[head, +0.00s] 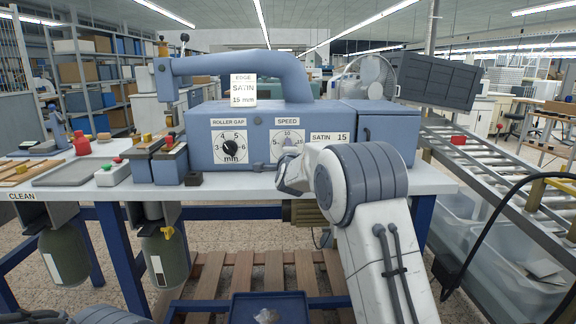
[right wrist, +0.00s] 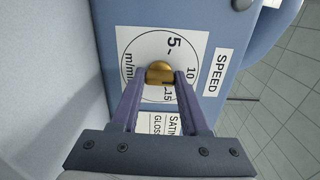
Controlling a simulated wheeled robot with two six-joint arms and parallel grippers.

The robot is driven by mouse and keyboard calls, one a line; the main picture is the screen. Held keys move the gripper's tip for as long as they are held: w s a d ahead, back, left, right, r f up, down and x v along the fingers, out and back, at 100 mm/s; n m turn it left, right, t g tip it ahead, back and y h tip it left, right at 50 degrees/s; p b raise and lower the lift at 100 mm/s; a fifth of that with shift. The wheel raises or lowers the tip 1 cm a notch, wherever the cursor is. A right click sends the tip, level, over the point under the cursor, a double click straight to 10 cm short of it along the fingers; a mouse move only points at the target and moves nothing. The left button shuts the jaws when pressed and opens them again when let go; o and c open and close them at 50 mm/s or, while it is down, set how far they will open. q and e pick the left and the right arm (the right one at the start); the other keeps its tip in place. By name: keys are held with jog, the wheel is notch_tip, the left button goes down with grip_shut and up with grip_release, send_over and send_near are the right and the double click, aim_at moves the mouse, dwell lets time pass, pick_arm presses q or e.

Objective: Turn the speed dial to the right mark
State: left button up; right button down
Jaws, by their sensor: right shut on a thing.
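The speed dial is a white plate (head: 277,138) under a SPEED label on the front of the blue-grey machine. The right wrist view shows its face (right wrist: 134,42) with marks 5, 10 and 15 and a round brass knob (right wrist: 159,70) in the middle. My right gripper (right wrist: 161,82) is shut on this knob from both sides. I cannot tell which mark the knob points to. In the head view my right wrist hides part of the dial. A card (head: 243,90) on the machine reads EDGE, SATIN, 15 mm. My left gripper is not in view.
Left of the speed dial is a roller gap dial (head: 231,148) with a black knob. A roller conveyor (head: 500,165) runs along the right. A grey tray (head: 77,173) lies on the left of the table.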

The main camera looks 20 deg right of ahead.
jog(key=m+b, duration=0.4)
jog(key=b, duration=0.1)
jog(key=m+b, duration=0.2)
jog(key=shift+f, duration=0.3)
jog(key=m+b, duration=0.3)
jog(key=m, duration=0.1)
jog(key=shift+r, duration=0.1)
jog(key=shift+r+m+b, duration=0.1)
jog(key=shift+m+b, duration=0.75)
jog(key=shift+m, duration=0.85)
jog(key=shift+c, duration=2)
grip_release()
